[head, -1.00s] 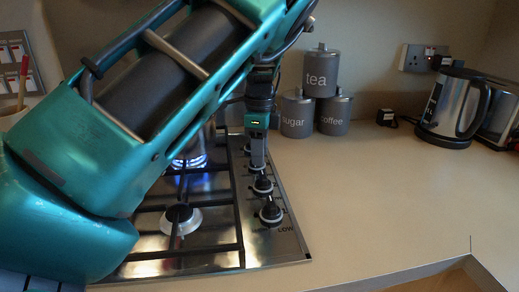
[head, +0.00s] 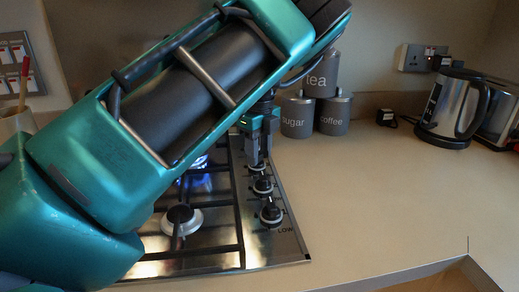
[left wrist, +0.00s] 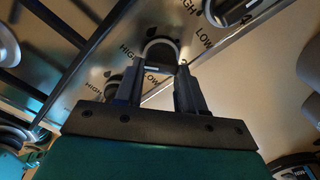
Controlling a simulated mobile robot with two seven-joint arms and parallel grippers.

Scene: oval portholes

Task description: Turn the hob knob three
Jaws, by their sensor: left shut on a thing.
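The hob (head: 290,245) is a steel plate with a column of black knobs along its right side. My left gripper (head: 256,158) points down at the upper part of that column. It is shut on a knob (head: 257,168), which seems to be the third from the front. In the left wrist view this knob (left wrist: 161,52) sits between the two fingertips (left wrist: 162,72), with HIGH and LOW marks beside it. Two nearer knobs (head: 263,187) and (head: 271,214) stand free. The farthest knob is hidden behind the gripper in the head view. My right gripper is not in view.
A blue flame (head: 199,162) burns at a rear burner, partly behind my left arm. Grey canisters (head: 333,114) stand behind the hob. A kettle (head: 452,108) stands at the back right. The worktop (head: 390,200) right of the hob is clear.

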